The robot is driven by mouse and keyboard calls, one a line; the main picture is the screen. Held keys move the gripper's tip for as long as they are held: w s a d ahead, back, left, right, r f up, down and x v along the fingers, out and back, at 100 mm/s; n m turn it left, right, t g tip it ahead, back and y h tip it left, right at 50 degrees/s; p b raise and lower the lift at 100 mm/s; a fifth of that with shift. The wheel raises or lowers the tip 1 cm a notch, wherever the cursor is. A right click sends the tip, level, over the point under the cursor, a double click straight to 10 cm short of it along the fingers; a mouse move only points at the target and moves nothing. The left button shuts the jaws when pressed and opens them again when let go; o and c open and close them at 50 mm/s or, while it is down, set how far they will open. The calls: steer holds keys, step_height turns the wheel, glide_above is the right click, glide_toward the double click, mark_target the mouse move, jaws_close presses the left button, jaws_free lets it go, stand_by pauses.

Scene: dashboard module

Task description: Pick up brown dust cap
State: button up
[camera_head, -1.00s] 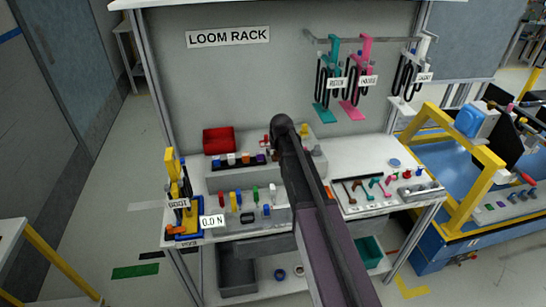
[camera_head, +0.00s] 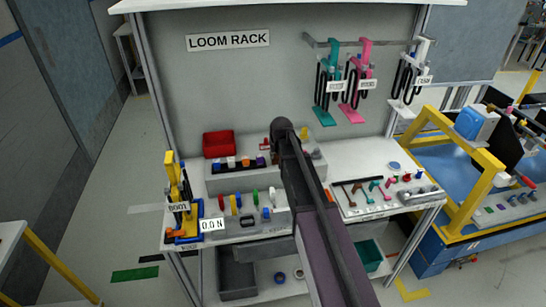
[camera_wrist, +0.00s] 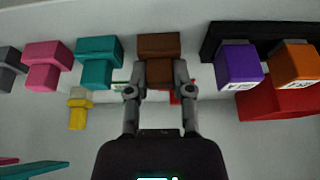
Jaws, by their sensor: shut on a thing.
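The brown dust cap (camera_wrist: 158,45) is at the top middle of the wrist view, between the fingers of my gripper (camera_wrist: 160,88). My gripper is shut on it, with one finger on each side. In the head view my dark arm hides both the gripper and the brown cap. I cannot tell whether the cap is clear of its seat.
In the wrist view, teal (camera_wrist: 97,60) and pink (camera_wrist: 45,65) caps stand left of the brown one. Purple (camera_wrist: 238,65) and orange (camera_wrist: 292,65) parts stand to the right. A red bin (camera_head: 219,143) sits at the back left of the bench.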

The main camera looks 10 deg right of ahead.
steer(key=shift+r+p, duration=1.3)
steer(key=shift+r, duration=0.1)
steer(key=s+d+r+p, duration=0.2)
steer(key=s+d, duration=0.7)
steer(key=s, duration=0.4)
steer(key=shift+d, duration=0.2)
